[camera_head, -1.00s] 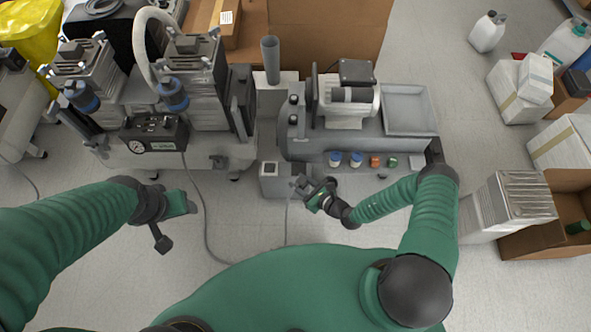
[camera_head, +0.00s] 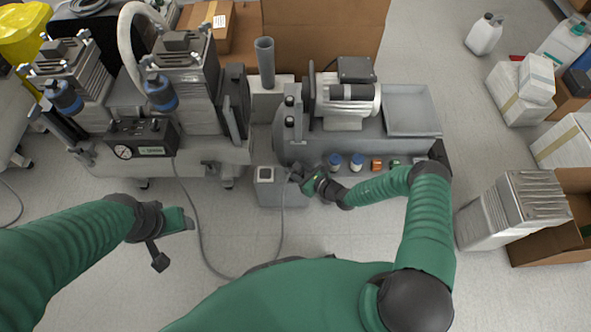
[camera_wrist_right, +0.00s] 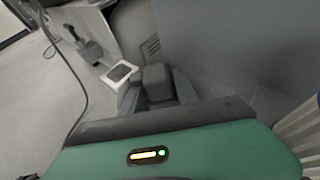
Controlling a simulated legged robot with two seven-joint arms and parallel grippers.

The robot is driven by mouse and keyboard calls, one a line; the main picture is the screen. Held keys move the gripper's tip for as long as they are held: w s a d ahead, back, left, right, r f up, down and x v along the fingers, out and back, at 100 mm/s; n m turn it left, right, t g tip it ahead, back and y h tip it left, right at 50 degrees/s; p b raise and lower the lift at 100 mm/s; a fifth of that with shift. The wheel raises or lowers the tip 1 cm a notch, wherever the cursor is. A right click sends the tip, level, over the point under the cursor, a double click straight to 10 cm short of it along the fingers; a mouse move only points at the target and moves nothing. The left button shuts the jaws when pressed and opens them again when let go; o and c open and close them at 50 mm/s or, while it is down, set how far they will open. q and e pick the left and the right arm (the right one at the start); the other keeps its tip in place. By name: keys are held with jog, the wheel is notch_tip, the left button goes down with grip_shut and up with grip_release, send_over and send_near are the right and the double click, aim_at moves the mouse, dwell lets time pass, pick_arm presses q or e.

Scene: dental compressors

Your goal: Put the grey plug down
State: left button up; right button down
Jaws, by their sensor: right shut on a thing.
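My right gripper (camera_head: 303,179) is shut on a grey plug (camera_wrist_right: 156,84), which shows as a dark grey block just past the fingers in the right wrist view. In the head view the plug is too small and dark to make out. The gripper is at the right side of a grey box (camera_head: 268,196) with a white-framed socket (camera_head: 265,174). That white frame also shows in the right wrist view (camera_wrist_right: 118,73), just left of the plug. I cannot tell whether the plug touches the box. My left gripper (camera_head: 178,221) is over the floor, away from everything; its jaw opening is unclear.
A compressor with a gauge box (camera_head: 140,146) stands at the left. A motor unit (camera_head: 345,100) with a tray (camera_head: 412,110) is behind my right gripper.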

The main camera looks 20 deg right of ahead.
jog(key=shift+f, duration=0.45)
jog(key=shift+s, duration=0.1)
